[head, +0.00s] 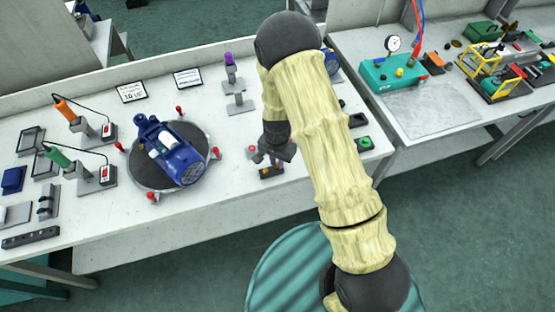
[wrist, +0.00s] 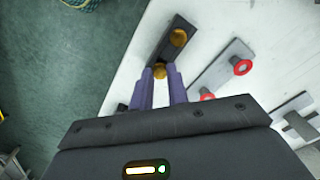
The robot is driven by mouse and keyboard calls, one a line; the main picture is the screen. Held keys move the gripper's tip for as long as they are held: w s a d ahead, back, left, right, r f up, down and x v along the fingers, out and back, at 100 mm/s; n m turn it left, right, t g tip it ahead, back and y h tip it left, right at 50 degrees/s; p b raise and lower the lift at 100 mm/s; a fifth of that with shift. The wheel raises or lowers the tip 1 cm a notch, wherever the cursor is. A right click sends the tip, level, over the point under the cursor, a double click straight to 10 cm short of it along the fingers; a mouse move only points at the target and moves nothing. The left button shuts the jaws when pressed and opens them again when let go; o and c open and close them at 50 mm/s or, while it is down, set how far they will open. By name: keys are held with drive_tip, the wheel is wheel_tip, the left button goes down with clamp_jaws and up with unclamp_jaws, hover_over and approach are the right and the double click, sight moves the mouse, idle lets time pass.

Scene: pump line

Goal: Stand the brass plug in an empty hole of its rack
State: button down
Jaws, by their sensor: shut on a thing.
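The rack is a dark narrow block (wrist: 190,27) near the table's front edge; in the head view it shows under my gripper (head: 272,157). One brass plug (wrist: 179,37) stands on the rack, away from the fingers. Another brass plug (wrist: 160,71) is between the tips of my gripper (wrist: 160,75), which is shut on it. This held plug is over or at the near end of the rack. I cannot tell whether its lower end is in a hole, because the fingers and plug hide that spot.
Red-collared pieces on grey plates (wrist: 241,67) stand beside the rack. In the head view a blue pump (head: 175,160) sits on a round dark plate to the left, and a green button box (head: 364,143) lies to the right. The table's front edge is close.

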drive_tip(key=shift+f+b, duration=0.55)
drive_tip(key=shift+f, duration=0.35)
idle(1.0)
drive_tip(key=c, duration=1.3)
unclamp_jaws()
drive_tip(key=shift+r+p, duration=2.3)
drive_tip(key=shift+r, duration=0.7)
drive_tip(key=shift+r, duration=0.1)
wheel_tip(320, 180, up, 17)
drive_tip(key=shift+r+b, duration=0.1)
drive_tip(key=shift+b, duration=1.15)
